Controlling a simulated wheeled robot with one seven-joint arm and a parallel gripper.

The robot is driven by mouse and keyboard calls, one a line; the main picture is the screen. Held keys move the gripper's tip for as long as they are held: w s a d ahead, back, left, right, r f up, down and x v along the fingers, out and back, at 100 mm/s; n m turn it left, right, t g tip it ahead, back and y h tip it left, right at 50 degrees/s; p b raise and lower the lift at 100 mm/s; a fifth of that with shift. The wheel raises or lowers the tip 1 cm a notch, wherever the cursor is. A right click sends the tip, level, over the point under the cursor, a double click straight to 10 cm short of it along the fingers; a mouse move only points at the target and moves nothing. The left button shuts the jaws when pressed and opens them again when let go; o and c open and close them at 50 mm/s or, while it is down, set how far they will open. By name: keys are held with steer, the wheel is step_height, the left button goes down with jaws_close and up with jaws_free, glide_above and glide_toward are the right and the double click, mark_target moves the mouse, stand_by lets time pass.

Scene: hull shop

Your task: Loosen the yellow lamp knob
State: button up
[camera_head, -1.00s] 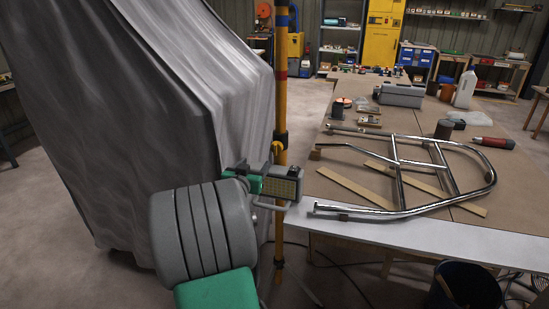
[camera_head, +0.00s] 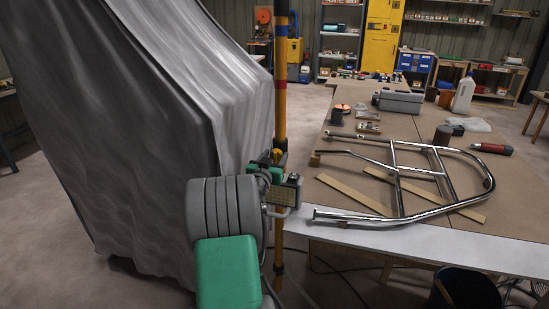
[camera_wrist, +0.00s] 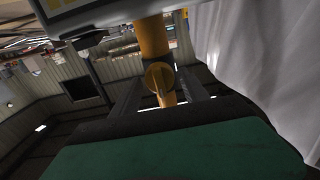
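The yellow lamp knob (camera_wrist: 159,77) shows in the wrist view on a yellow pole, under the grey lamp body (camera_wrist: 110,14). My gripper (camera_wrist: 159,84) has its two dark fingers apart, one on each side of the knob, with gaps visible. The fingers do not appear to touch it. My gripper is beside the pole there, just above the lamp, largely hidden behind my own wrist. The knob is mostly hidden in that view.
A grey draped cover (camera_head: 150,130) stands close on the left. On the right, a workbench (camera_head: 335,192) carries a bent chrome tube frame (camera_head: 400,180), wooden strips and a grey toolbox (camera_head: 398,101). A dark bucket (camera_head: 465,288) stands at the front right.

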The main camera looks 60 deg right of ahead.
steer(key=c, duration=1)
steer(key=shift+a, duration=0.15)
jaws_close()
